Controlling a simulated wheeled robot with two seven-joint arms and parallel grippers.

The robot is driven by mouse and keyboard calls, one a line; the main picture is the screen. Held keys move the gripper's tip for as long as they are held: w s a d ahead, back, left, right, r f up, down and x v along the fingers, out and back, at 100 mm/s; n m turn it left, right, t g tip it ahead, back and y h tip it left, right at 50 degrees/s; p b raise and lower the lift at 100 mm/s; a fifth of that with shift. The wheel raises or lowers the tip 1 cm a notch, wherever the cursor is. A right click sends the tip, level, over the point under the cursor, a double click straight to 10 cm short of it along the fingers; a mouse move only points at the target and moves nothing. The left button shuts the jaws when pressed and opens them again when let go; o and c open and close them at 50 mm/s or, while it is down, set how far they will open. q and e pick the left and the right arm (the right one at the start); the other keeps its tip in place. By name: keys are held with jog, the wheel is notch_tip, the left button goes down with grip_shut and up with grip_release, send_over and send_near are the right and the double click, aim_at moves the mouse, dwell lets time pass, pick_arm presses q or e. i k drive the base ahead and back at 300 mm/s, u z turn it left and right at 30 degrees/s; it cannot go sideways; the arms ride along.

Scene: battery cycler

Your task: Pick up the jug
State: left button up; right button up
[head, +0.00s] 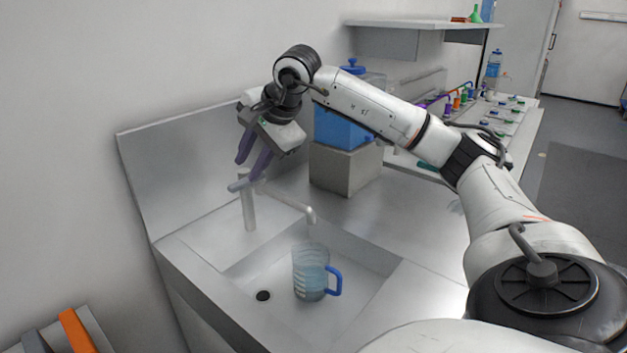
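The jug (310,272) is clear with a blue handle on its right side. It stands upright in the sink basin (352,262), just right of the drain hole, and seems to hold some liquid. My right gripper (251,171) hangs above and behind the jug, over the back of the sink near the faucet. Its two purple fingers point down and are apart, with nothing seen between them. The jug is clear of the gripper. My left gripper is not in view.
The faucet (249,208) rises behind the basin, its spout reaching towards the jug. A blue container (338,128) stands on a grey block (343,167) behind. A shelf (420,24) hangs on the wall. Bare counter (420,215) lies right of the sink.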

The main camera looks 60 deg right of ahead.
aim_at(318, 277)
jog(key=k, duration=1.5)
